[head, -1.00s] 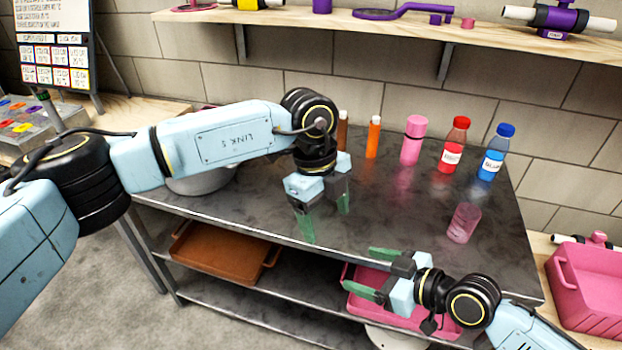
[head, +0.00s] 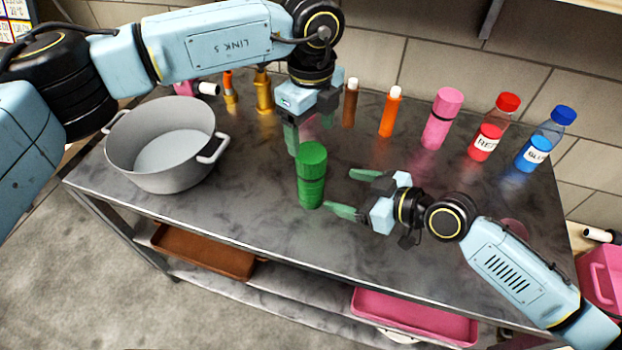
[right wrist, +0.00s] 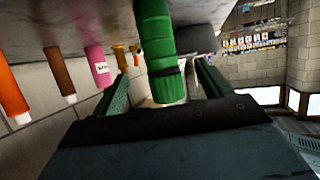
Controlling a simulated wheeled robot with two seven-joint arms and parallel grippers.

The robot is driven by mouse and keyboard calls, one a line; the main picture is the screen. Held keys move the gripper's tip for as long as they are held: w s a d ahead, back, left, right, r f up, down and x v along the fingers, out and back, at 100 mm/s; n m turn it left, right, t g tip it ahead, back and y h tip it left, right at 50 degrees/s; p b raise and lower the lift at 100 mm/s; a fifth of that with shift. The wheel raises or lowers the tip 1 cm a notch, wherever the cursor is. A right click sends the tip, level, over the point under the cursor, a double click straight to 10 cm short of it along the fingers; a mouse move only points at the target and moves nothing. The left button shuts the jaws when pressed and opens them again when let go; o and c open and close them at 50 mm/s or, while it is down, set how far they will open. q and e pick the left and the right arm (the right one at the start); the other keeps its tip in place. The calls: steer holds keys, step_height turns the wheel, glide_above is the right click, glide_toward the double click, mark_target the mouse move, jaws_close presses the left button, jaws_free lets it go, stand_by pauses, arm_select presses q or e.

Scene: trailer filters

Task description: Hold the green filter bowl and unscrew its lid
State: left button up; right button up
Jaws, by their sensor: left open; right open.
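The green filter bowl (head: 311,190) stands upright on the dark metal table, with its green lid (head: 311,156) on top. In the right wrist view the bowl (right wrist: 153,35) hangs inverted between the green fingers, with the lid (right wrist: 165,86) lower. My left gripper (head: 309,128) is open, fingers down, just behind and above the lid in the head view. My right gripper (head: 346,191) is open and sideways, its fingers pointing left at the bowl from its right side. I see no grip on the bowl, and cannot tell whether a finger touches it.
A grey pot (head: 200,166) stands to the left. Brown (head: 351,102), orange (head: 391,112) and pink (head: 439,122) cylinders, a red bottle (head: 487,140) and a blue bottle (head: 540,145) line the back. The table's front middle is clear. Trays lie on the shelf below.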

mark_target(322, 183)
arm_select(q)
steer(key=shift+w, duration=0.1)
arm_select(e)
steer(key=x, duration=1)
steer(key=shift+w+a+f, duration=0.1)
steer(key=shift+w+f, duration=0.05)
steer(key=shift+c, duration=0.5)
